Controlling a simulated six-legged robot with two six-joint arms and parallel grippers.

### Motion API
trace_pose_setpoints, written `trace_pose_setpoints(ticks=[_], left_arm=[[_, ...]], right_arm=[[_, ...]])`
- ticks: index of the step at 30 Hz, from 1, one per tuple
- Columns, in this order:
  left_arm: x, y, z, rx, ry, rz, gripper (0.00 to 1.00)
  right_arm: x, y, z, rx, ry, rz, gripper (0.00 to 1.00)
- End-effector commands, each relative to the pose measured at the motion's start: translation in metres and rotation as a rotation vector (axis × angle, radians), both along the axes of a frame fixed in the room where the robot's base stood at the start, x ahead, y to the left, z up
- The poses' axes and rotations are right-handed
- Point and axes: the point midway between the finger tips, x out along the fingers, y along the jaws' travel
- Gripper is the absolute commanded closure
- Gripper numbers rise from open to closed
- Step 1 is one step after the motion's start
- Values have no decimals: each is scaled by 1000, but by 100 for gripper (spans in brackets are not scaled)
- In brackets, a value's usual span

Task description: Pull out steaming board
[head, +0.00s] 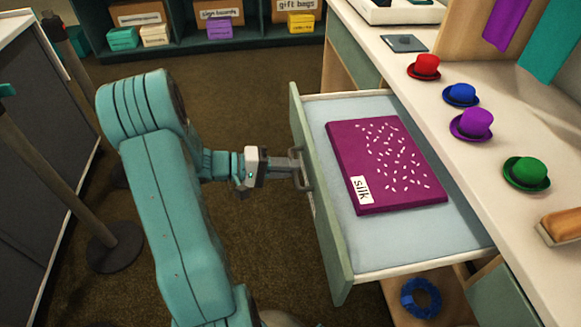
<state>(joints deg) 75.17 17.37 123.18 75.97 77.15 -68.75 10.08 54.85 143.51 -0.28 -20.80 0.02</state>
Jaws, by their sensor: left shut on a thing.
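The steaming board appears to be the pull-out with a pale blue top (365,245), standing out from under the counter. Its green front panel (322,215) faces my arm and carries a grey bar handle (303,172). My left gripper (296,168) is shut on that handle. A flat magenta piece (350,150) with a "silk" label and many small white marks lies on the pale blue top. My right gripper is out of view.
On the white counter (455,155) stand red (425,66), blue (461,94), purple (472,124) and green (526,173) hats. A post base (115,246) stands at left. Carpet between is clear.

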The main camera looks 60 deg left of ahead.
Motion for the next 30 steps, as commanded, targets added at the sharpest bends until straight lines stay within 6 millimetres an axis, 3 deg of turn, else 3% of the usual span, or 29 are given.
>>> trace_pose_setpoints(ticks=[6, 7, 9, 20, 23, 30], left_arm=[[1, 1, 1, 2, -2, 2, 100], [0, 1, 1, 2, -2, 2, 77], [0, 1, 1, 2, -2, 2, 62], [-7, 4, 2, 2, -1, 4, 62], [-20, 10, 5, 2, 0, 7, 62], [-78, 33, 19, 3, 2, 8, 62]], right_arm=[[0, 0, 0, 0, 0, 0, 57], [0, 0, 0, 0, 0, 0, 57], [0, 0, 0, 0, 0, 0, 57], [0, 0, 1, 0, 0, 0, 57], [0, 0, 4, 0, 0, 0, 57], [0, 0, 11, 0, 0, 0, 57]])
